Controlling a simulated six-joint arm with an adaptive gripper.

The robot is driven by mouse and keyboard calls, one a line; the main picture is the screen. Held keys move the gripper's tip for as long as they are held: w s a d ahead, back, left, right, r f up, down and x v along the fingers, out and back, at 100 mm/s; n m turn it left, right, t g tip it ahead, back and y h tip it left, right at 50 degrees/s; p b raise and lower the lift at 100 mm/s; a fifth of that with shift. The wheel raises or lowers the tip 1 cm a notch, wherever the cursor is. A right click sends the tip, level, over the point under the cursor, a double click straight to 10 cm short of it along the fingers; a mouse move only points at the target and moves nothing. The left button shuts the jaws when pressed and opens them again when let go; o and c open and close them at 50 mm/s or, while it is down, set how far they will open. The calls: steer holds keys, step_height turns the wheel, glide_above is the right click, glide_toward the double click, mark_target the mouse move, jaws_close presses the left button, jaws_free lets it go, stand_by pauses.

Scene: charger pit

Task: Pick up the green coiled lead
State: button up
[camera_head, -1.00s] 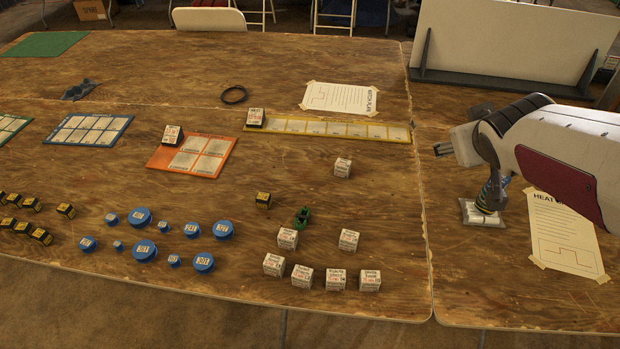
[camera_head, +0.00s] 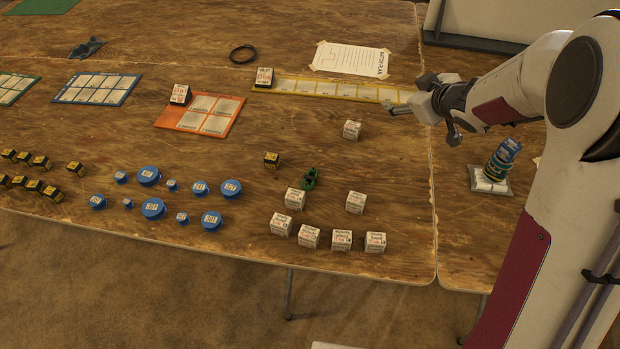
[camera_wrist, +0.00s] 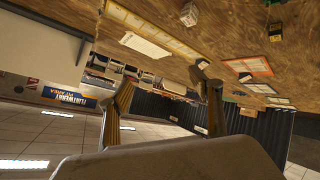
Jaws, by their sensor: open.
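The green coiled lead (camera_head: 309,179) is a small dark green bundle. It lies on the wooden table among white labelled cubes, close behind one cube (camera_head: 295,198) and right of a black-and-yellow block (camera_head: 271,160). My gripper (camera_head: 420,102) is up and to the right of the lead, near the right end of the yellow-edged strip, and well apart from the lead. In the wrist view my gripper (camera_wrist: 162,82) has its two fingers spread with nothing between them.
White cubes (camera_head: 352,130) stand around the lead. Blue round pieces (camera_head: 153,208) lie left of it. An orange-edged card (camera_head: 203,115) and the yellow-edged strip (camera_head: 330,89) lie behind.

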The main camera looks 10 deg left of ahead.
steer(key=a+f+n+g+y, duration=0.35)
steer(key=a+f, duration=0.35)
steer(key=f, duration=0.4)
steer(key=n+g+y, duration=0.2)
steer(key=g+y, duration=0.2)
steer(key=g, duration=0.1)
glide_toward(306, 176)
steer(key=shift+s+d+f+t, duration=0.1)
steer(key=shift+d+t, duration=0.15)
steer(key=shift+d, duration=0.25)
steer(key=shift+a, duration=0.15)
steer(key=shift+x, duration=1.15)
steer(key=shift+a, duration=0.1)
steer(key=shift+x, duration=2.55)
steer(key=shift+s+a, duration=0.1)
steer(key=shift+s, duration=0.05)
